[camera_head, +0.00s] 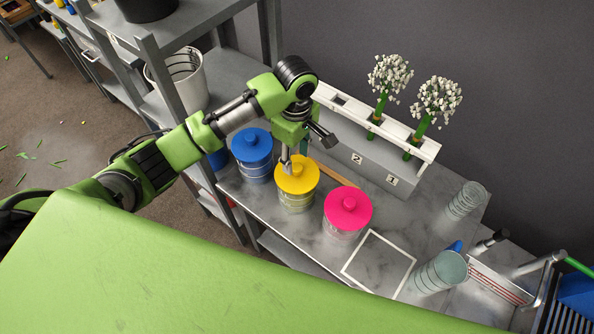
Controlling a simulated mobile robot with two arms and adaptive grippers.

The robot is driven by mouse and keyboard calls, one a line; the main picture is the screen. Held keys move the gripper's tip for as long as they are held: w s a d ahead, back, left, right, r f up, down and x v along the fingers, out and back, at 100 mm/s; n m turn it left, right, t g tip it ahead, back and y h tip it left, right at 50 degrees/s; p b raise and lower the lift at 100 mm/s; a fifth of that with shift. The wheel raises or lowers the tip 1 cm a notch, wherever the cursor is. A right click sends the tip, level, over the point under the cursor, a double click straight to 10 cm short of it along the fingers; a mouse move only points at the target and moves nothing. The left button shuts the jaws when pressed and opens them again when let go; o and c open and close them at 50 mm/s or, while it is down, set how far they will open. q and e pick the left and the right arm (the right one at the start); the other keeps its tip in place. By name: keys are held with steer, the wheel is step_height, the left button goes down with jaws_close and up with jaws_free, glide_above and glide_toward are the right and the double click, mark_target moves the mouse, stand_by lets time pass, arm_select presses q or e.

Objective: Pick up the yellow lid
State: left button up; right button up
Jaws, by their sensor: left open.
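The yellow lid (297,182) sits on a clear jar (297,205) in the middle of the grey marbled table. It is round, with a small knob on top. My left gripper (304,153) is open just above and behind the lid, pointing down. One finger is close to the lid's knob; I cannot tell whether it touches. Nothing is seen held in it. My right gripper is not in view.
A blue-lidded jar (251,149) stands left of the yellow one and a pink-lidded jar (347,209) right. Behind is a grey rack (372,157) with white flowers. A white square outline (378,262) and glass stacks (439,273) are at right.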

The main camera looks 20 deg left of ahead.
mark_target(297, 167)
arm_select(q)
steer(key=shift+f, duration=0.5)
steer(key=f, duration=0.1)
steer(key=f+p, duration=0.1)
steer(key=f, duration=0.1)
steer(key=f+p, duration=0.1)
steer(key=shift+w+f, duration=0.2)
steer(key=shift+w, duration=0.1)
steer(key=shift+f, duration=0.2)
jaws_close()
